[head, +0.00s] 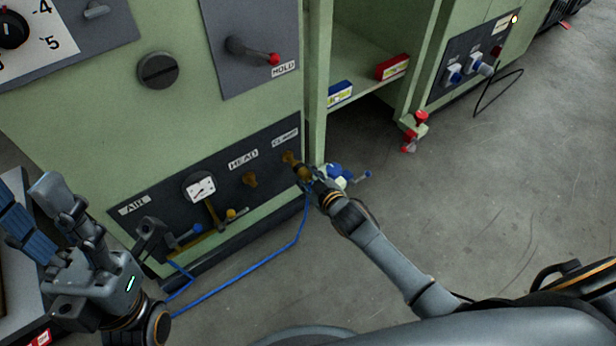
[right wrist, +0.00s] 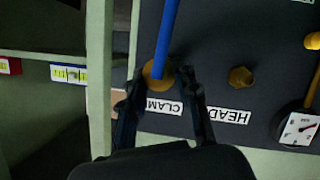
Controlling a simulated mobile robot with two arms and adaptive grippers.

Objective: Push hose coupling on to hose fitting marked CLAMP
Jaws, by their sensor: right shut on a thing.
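The brass hose fitting marked CLAMP (head: 289,157) sticks out of the dark panel, right of the HEAD fitting (head: 250,179). My right gripper (head: 307,174) is shut on the brass hose coupling (head: 302,171), just in front of the CLAMP fitting and roughly in line with it. In the right wrist view the coupling (right wrist: 155,73) sits between the fingertips above the upside-down CLAMP label, and it hides the fitting. I cannot tell whether the two touch. The blue hose (head: 275,253) hangs from the coupling to the floor. My left gripper (head: 90,215) is open and empty, left of the panel.
A pressure gauge (head: 201,188) and lever valves (head: 190,236) are on the panel's left part. A blue-and-white valve part (head: 340,174) is behind my right gripper. The floor at right is mostly clear.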

